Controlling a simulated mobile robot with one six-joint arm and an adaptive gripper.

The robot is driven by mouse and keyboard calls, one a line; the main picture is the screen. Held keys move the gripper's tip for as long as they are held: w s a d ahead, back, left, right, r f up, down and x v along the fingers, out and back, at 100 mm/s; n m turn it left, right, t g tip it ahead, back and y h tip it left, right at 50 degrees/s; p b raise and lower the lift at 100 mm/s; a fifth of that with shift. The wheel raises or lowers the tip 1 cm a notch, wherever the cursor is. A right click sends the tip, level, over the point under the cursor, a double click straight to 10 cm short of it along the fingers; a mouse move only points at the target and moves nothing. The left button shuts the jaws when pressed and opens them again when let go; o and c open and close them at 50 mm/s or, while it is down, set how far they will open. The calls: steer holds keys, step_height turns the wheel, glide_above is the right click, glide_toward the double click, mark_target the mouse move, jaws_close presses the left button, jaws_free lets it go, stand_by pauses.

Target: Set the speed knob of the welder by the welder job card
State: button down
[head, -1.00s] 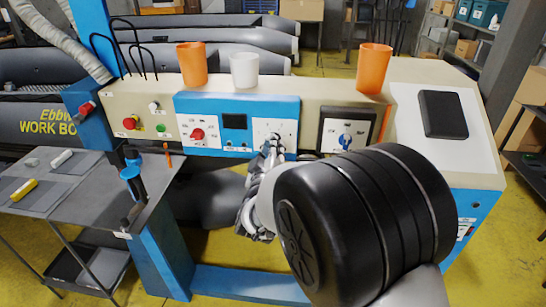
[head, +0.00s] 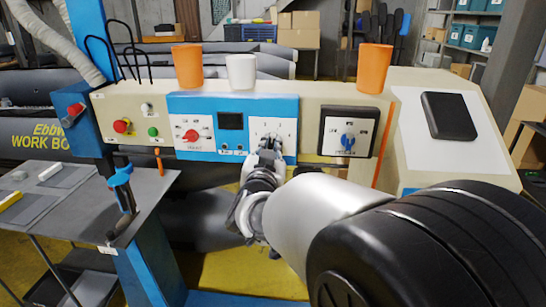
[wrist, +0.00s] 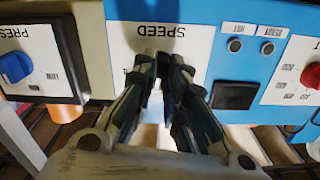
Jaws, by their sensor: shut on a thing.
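The welder (head: 420,95) has a beige and blue control front. Its white SPEED panel (head: 284,128) sits right of the small dark display (head: 231,121). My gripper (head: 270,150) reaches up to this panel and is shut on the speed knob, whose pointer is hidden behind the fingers. In the wrist view, which is upside down, my gripper (wrist: 163,65) meets the panel (wrist: 190,40) just below the word SPEED. The knob's setting cannot be read. I cannot make out a job card's text.
A red knob (head: 191,135) is left of the display, and a blue pressure knob (head: 347,142) is right of the SPEED panel. Two orange cups (head: 187,67) (head: 374,70) and a white cup (head: 241,71) stand on top. A grey side table (head: 100,205) is at left.

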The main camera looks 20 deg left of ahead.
steer(key=shift+m+b, duration=0.9)
steer(key=shift+m, duration=0.4)
steer(key=c, duration=1.6)
jaws_free()
steer(key=shift+s, duration=0.15)
steer(key=v, duration=1.1)
steer(key=shift+s+d, duration=0.2)
steer(key=shift+s, duration=0.2)
